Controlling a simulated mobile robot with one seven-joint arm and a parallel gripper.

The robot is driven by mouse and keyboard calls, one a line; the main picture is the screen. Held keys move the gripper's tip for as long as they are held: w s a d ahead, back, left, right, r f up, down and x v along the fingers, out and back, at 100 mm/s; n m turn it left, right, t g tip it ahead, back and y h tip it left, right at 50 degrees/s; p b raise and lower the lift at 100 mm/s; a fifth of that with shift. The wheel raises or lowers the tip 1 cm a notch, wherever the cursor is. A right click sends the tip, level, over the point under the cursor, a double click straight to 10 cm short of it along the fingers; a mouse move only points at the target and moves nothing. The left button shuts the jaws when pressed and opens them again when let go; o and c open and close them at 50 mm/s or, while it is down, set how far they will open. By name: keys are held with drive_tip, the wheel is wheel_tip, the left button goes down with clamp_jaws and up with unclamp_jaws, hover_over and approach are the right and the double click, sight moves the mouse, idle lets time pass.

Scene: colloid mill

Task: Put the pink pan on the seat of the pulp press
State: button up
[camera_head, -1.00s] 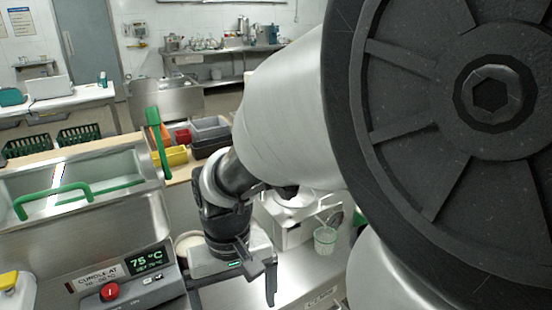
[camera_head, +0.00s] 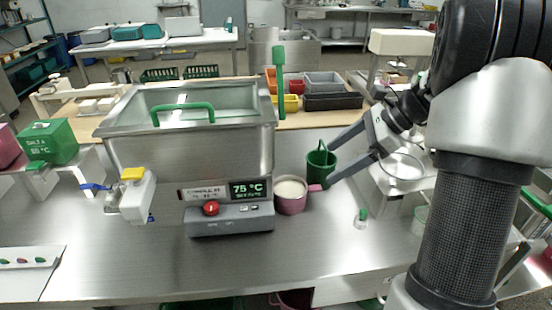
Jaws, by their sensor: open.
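The pink pan (camera_head: 290,203) stands on the steel bench, right of the bath's control box. It holds something pale, and its pink handle points right. My gripper (camera_head: 329,166) is open, reaching in from the right, its lower fingertip close to the handle end. I cannot tell whether they touch. A dark green bucket (camera_head: 320,157) shows between or behind the fingers. A white apparatus (camera_head: 398,205) stands right of the gripper, partly hidden by my arm; I cannot tell for sure that it is the pulp press, and its seat is not clear.
A steel water bath (camera_head: 190,160) showing 75 °C stands left of the pan. A small green-capped vial (camera_head: 361,219) and a green-tinted cup (camera_head: 420,219) stand right of it. Coloured bins (camera_head: 335,102) line the back shelf. The bench front (camera_head: 300,250) is clear.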

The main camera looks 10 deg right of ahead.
sight(292, 187)
drive_tip(key=shift+m+y, duration=0.3)
drive_tip(key=shift+m, duration=0.5)
drive_tip(key=b+x, duration=0.1)
drive_tip(key=x, duration=0.5)
drive_tip(key=w+d+f+b+x, duration=0.1)
drive_tip(key=b+x, duration=0.1)
drive_tip(key=x, duration=0.4)
drive_tip(key=w+d+b+x, duration=0.1)
drive_tip(key=b+x, duration=0.1)
drive_tip(key=x, duration=0.4)
drive_tip(key=shift+d+f, duration=0.15)
drive_tip(key=shift+f, duration=0.1)
drive_tip(key=shift+r, duration=0.15)
drive_tip(key=c, duration=1.2)
